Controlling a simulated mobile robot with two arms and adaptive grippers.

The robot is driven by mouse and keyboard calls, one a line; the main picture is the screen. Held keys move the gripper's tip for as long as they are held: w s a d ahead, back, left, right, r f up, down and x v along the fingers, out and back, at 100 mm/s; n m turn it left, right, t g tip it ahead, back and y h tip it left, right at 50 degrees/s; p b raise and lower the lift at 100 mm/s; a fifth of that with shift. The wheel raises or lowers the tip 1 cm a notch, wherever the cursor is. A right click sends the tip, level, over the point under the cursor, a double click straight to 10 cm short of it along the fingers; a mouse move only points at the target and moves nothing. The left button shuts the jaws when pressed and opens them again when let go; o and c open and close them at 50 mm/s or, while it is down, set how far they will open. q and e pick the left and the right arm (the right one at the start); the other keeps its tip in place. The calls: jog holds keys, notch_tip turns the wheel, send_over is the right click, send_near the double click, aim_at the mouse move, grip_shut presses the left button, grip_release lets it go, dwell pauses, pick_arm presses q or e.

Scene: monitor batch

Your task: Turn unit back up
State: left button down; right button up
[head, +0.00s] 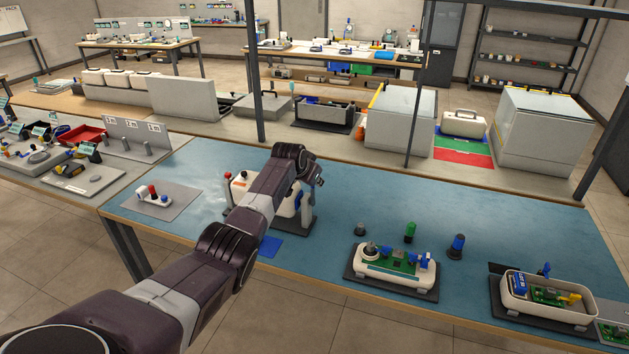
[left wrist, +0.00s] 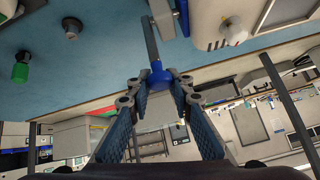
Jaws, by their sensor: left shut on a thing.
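The white unit (head: 240,184) sits in a grey fixture with an upright post (head: 307,218) on the blue bench, partly hidden behind my left arm. In the left wrist view my left gripper (left wrist: 160,86) is shut on a blue knob (left wrist: 159,75) at the end of a grey lever (left wrist: 150,38). My right gripper is in neither view.
An open unit with a green board (head: 395,263) sits on a dark base at front centre; another (head: 545,297) is at right. Grey (head: 360,230), green (head: 410,231) and blue (head: 456,246) pieces stand behind. A grey mat (head: 178,204) with small parts lies left.

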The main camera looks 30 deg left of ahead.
pick_arm(q)
jog(key=shift+w+a+r, duration=0.2)
jog(key=shift+a+r, duration=0.05)
jog(key=shift+r, duration=0.25)
jog(key=c, duration=2)
grip_release()
jog(key=shift+o, duration=1.2)
jog(key=shift+f, duration=0.4)
jog(key=shift+s, duration=0.15)
jog(key=shift+v, duration=5.95)
jog(key=shift+a, duration=0.1)
